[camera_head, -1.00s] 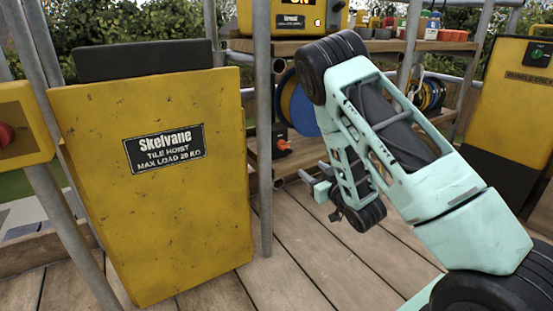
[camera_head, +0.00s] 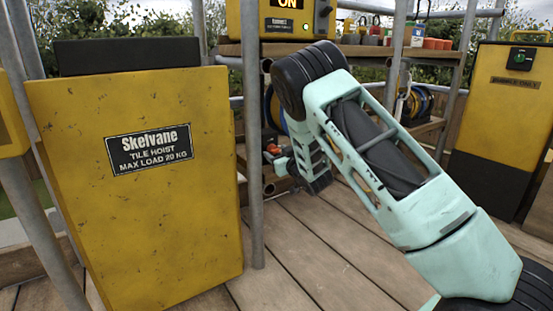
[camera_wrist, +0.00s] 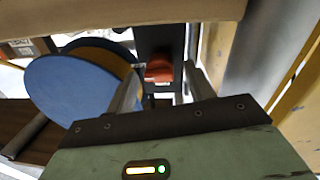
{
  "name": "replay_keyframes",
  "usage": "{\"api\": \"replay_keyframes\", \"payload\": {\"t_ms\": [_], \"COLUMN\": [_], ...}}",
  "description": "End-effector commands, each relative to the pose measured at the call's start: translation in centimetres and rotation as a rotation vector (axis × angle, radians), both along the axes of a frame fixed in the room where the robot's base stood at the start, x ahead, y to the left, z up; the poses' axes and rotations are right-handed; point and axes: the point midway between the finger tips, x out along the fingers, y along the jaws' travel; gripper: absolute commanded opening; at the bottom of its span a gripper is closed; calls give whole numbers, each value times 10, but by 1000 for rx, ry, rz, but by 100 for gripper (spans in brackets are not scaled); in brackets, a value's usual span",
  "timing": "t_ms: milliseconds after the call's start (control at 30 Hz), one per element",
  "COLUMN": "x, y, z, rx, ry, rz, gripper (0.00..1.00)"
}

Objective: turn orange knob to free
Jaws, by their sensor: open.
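The orange knob (camera_head: 273,150) is on a dark box under the wooden shelf, just right of the scaffold pole in the head view. In the wrist view the orange knob (camera_wrist: 159,70) shows ahead, between my two fingers. My gripper (camera_wrist: 162,82) is open, with a finger to each side of the knob in the picture. I cannot tell whether either finger touches it. In the head view my gripper (camera_head: 281,167) is mostly hidden behind my own arm, close to the knob.
A blue reel (camera_wrist: 80,88) stands left of my fingers in the wrist view. The shelf board (camera_wrist: 120,22) crosses above. A scaffold pole (camera_head: 252,140) and the yellow tile hoist (camera_head: 135,220) stand left of my arm. The plank floor (camera_head: 310,265) is clear in front.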

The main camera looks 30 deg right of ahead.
Motion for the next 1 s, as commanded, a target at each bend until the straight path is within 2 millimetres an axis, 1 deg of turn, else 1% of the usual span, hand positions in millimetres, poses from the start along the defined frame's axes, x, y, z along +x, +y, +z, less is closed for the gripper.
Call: {"api": "replay_keyframes", "payload": {"t_ms": [133,400,467,500,533,567,833,1000], "x": [8,8,8,8,8,8,8,8], "y": [0,0,0,0,0,0,1,1], "z": [0,0,0,0,0,0,0,0], "rx": [-1,0,0,0,0,0,-12,-67], "ry": [0,1,1,1,1,1,2,1], "rz": [0,0,0,0,0,1,2,2], "gripper": [53,53,36,25,17,11,11,11]}}
